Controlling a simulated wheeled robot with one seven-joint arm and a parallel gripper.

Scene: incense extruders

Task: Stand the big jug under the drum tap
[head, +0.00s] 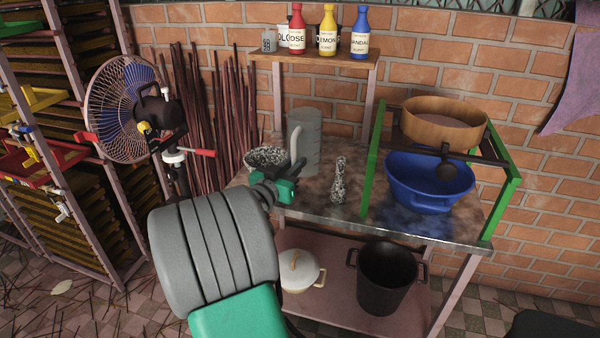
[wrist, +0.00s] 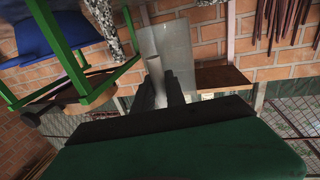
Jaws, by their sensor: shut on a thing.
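The big jug (head: 308,135) is a tall translucent grey cylinder with a pale curved handle. It is upright at the back left of the metal-topped table, close to the brick wall. I cannot tell whether its base touches the table. My gripper (head: 287,180) is shut on the jug's handle. In the wrist view, which is upside down, the jug (wrist: 178,48) is beyond my gripper (wrist: 164,92), with the handle between the dark fingers. No drum or tap is in clear view in either picture.
A speckled mortar (head: 265,157) is left of the jug and a pestle (head: 338,183) stands right of it. A blue basin (head: 430,190) sits under a sieve (head: 443,125) on a green frame (head: 373,165). A bottle shelf (head: 315,60) is above. A fan (head: 122,107) stands left.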

